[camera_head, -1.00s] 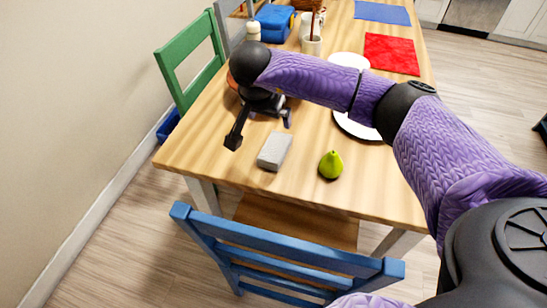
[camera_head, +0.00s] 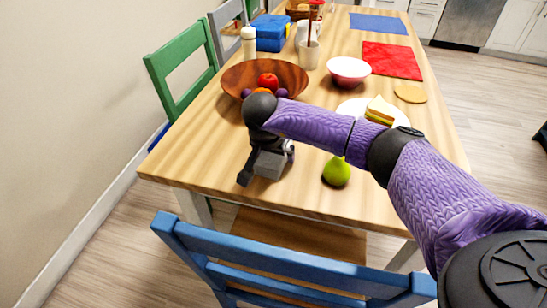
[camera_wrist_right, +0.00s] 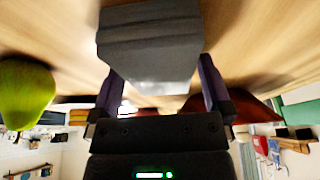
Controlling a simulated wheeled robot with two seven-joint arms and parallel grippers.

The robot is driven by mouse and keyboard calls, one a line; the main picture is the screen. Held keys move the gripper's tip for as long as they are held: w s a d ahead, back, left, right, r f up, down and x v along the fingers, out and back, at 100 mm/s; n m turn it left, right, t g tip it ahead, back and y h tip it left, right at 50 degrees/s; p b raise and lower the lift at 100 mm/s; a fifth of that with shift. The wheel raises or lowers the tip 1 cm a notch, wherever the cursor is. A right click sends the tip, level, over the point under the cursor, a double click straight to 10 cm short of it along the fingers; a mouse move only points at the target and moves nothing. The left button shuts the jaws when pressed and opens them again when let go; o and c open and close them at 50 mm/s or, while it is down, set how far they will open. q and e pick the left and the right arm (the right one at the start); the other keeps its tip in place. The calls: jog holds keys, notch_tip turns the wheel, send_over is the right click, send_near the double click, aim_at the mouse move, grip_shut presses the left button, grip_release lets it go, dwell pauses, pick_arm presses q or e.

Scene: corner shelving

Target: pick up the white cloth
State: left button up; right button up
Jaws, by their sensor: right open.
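The fingers are spread, and a gap shows at least on the right side. I cannot tell whether the left finger touches it. My left gripper is not in view.
A green pear (camera_head: 337,172) stands close to the right of the cloth. A brown fruit bowl (camera_head: 235,80) is behind my gripper. A sandwich plate (camera_head: 352,106) is partly behind my forearm. A blue chair (camera_head: 280,252) stands at the front edge.

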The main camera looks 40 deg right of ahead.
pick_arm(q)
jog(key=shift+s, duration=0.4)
pick_arm(e)
jog(key=shift+f, duration=0.2)
